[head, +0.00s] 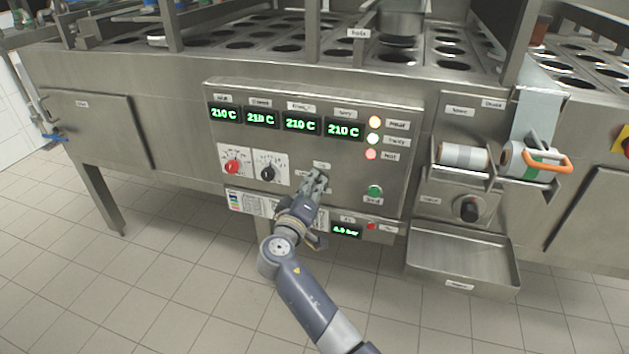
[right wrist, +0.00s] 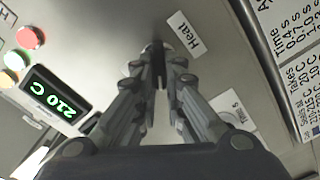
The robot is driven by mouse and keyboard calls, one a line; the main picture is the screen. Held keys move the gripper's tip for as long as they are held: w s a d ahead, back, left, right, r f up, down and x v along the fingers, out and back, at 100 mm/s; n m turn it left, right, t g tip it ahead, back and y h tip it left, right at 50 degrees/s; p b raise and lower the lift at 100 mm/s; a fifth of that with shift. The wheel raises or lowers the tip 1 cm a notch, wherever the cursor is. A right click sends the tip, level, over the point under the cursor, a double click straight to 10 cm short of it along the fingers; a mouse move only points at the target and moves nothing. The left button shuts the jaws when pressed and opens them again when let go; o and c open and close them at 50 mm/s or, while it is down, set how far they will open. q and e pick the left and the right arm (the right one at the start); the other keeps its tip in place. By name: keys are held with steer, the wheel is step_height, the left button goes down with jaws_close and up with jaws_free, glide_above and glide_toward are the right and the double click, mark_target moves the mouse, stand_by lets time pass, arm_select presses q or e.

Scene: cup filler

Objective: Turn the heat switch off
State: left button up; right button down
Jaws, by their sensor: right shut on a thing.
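The heat switch is mostly hidden between and behind my fingertips, so I cannot tell its position. A "Heat" label (right wrist: 185,33) lies right beside the fingertips in the right wrist view. My right gripper (head: 316,178) is at the steel control panel (head: 385,95), between the black dial and the green button. In the right wrist view the right gripper (right wrist: 157,64) has its fingers closed together at the panel face, shut on the switch. My left gripper is not in view.
The panel carries several green "210 C" displays (head: 343,131), a red dial (head: 232,167), a black dial (head: 268,173), lit lamps (head: 372,139) and a green button (head: 375,191). A steel tray (head: 462,268) juts out at the lower right. The tiled floor (head: 150,270) in front is clear.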

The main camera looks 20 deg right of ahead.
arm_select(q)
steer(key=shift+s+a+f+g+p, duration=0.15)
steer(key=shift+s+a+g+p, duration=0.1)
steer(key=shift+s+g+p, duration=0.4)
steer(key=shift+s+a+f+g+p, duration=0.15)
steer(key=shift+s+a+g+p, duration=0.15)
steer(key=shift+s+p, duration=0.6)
arm_select(e)
steer(key=shift+w+a+f+n, duration=0.1)
steer(key=shift+f+n, duration=0.05)
steer(key=shift+n, duration=1.7)
steer(key=shift+f+n, duration=0.1)
steer(key=shift+n, duration=1.75)
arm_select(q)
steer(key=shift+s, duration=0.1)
arm_select(e)
steer(key=c, duration=1.7)
jaws_free()
steer(key=shift+f, duration=0.1)
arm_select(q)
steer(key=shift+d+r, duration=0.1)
arm_select(e)
steer(key=v, duration=1.2)
